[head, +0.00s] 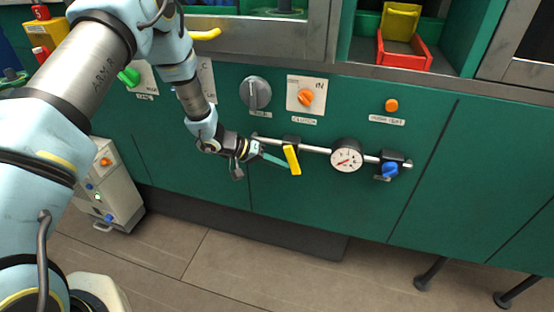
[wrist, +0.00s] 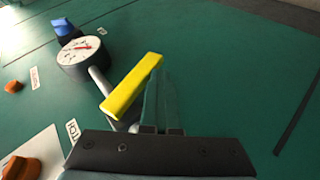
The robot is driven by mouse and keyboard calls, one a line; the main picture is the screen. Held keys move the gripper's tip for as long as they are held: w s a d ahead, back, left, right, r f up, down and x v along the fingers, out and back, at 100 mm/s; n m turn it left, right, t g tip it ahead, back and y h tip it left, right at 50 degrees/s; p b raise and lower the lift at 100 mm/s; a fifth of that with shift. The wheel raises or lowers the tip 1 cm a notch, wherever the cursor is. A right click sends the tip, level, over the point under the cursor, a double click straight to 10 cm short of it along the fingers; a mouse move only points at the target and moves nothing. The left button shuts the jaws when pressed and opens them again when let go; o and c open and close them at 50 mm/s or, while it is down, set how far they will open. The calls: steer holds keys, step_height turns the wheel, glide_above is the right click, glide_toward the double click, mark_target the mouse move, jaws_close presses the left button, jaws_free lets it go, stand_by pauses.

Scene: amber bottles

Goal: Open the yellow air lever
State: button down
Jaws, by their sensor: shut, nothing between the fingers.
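The yellow air lever (head: 292,159) sits on a horizontal pipe (head: 316,149) along the front of the green cabinet. In the head view it hangs down from its valve, slightly tilted and across the pipe. In the wrist view the lever (wrist: 132,86) lies just left of my fingers. My gripper (head: 287,165) is shut and empty, with its green fingertips right beside the lever on its left side in the head view. The fingers show together in the wrist view (wrist: 160,97). They look very close to the lever; I cannot tell if they touch.
A round pressure gauge (head: 346,155) and a blue valve knob (head: 389,170) sit on the pipe to the right. Above are a grey dial (head: 255,93), an orange switch (head: 306,97) and an orange button (head: 391,105). A beige box (head: 112,187) stands on the floor at left.

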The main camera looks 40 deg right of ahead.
mark_target(298, 167)
steer(key=s+g+h+b, duration=0.1)
steer(key=b, duration=0.1)
steer(key=s+d+n+g+h+b, duration=0.1)
steer(key=g+h+b, duration=0.1)
steer(key=s+d+f+n+g+h+b, duration=0.1)
steer(key=h+b, duration=0.1)
steer(key=shift+f+g+b, duration=0.1)
steer(key=shift+g+b, duration=0.3)
steer(key=shift+s+d+n+g+h+b, duration=0.15)
steer(key=shift+s+n+g+h+b, duration=0.45)
steer(key=shift+b, duration=0.65)
steer(key=h+b, duration=0.1)
steer(key=r+h+b, duration=0.1)
steer(key=n+h+b, duration=0.1)
steer(key=shift+s+d+r+g, duration=0.2)
steer(key=shift+s+d+g, duration=0.05)
steer(key=shift+d+g, duration=0.1)
steer(key=shift+s+d+r+n+b, duration=0.2)
steer(key=shift+r+n+b, duration=0.15)
steer(key=shift+b, duration=0.25)
steer(key=shift+s+r, duration=0.1)
steer(key=shift+r, duration=0.05)
